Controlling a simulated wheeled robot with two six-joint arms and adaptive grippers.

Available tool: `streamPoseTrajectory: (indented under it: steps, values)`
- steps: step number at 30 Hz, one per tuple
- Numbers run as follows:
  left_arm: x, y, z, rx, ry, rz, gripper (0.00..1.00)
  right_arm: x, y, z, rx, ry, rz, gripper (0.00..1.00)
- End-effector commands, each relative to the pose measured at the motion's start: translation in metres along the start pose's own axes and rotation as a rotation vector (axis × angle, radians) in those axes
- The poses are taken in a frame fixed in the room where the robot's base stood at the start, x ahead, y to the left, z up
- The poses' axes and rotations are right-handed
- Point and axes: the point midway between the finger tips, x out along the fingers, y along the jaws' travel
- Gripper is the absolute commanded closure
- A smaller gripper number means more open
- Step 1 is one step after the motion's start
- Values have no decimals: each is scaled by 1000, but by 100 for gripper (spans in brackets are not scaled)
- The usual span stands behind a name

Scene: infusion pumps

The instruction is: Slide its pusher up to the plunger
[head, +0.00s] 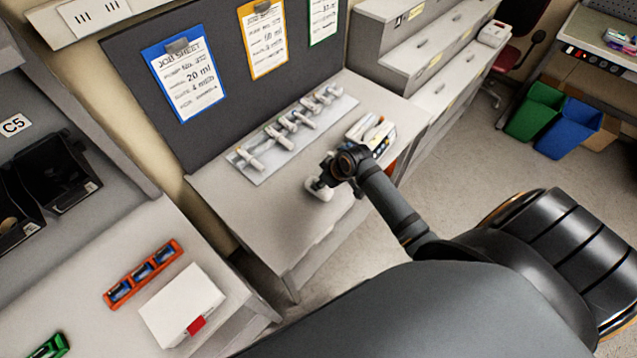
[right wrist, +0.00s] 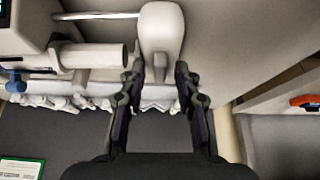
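The syringe pump (head: 372,132) stands on the grey bench, partly hidden by my right arm. My right gripper (head: 328,181) is at the pump's near end, by its white pusher (head: 318,190). In the right wrist view the pusher (right wrist: 161,35) is a rounded white block on a thin metal rod (right wrist: 98,16). The right gripper (right wrist: 159,72) has one finger on each side of it, seemingly touching. A pale syringe-like cylinder (right wrist: 95,57) lies left of the pusher, with a gap to the block. Its plunger cannot be made out. My left gripper is not in view.
A tray (head: 262,168) of several syringes lies behind on the bench. Job sheets (head: 187,80) hang on the dark panel. A white box (head: 182,305) and an orange rack (head: 143,274) sit on the near-left table. The bench's front area is clear.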

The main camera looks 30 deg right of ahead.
Motion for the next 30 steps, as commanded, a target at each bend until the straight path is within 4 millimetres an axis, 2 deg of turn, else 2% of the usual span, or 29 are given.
streamPoseTrajectory:
  steps: [20, 27, 30]
  values:
    - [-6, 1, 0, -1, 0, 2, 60, 0, 0, 0, 1, -1, 0, 68]
    - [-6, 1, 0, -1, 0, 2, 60, 0, 0, 1, 1, -1, 0, 97]
    - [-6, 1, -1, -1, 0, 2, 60, 0, 0, 0, 1, -1, 0, 97]
